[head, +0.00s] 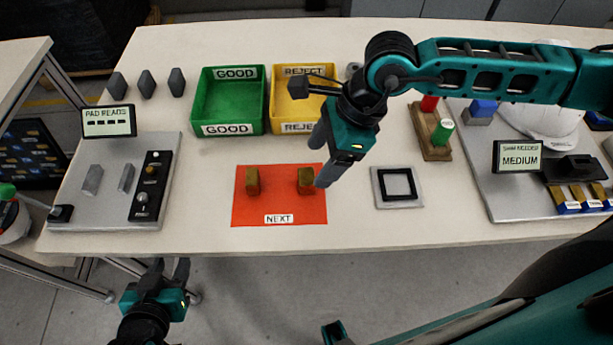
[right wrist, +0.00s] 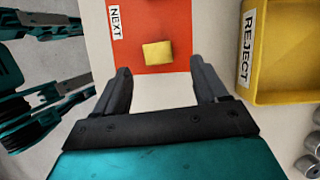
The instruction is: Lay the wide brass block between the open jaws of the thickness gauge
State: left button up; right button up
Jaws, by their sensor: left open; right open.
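Two brass blocks stand on the orange NEXT mat (head: 279,205). The right block (head: 306,181) looks slightly wider than the left block (head: 253,181). The thickness gauge has a grey plate (head: 110,214) at the table's left, with two upright grey jaws (head: 93,179) (head: 126,178) standing apart and nothing between them. My right gripper (head: 322,157) is open and empty above the mat's right edge, close to the right block. In the right wrist view that block (right wrist: 157,53) lies ahead between the open fingers (right wrist: 160,76). My left gripper (head: 170,268) is open and empty before the table's front edge.
Behind the mat stand a green GOOD bin (head: 229,102) and a yellow REJECT bin (right wrist: 285,95). Three grey pads (head: 147,84) stand at the back left. A black square frame (head: 398,185) lies right of the mat. The gauge has a display (head: 108,121) and control box (head: 151,187).

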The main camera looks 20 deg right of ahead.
aim_at(307, 176)
jog(key=shift+a+x, duration=0.2)
jog(key=shift+x, duration=2.85)
jog(key=shift+c, duration=0.3)
jog(key=shift+r, duration=0.1)
jog(key=c, duration=1.1)
jog(key=shift+c, duration=0.2)
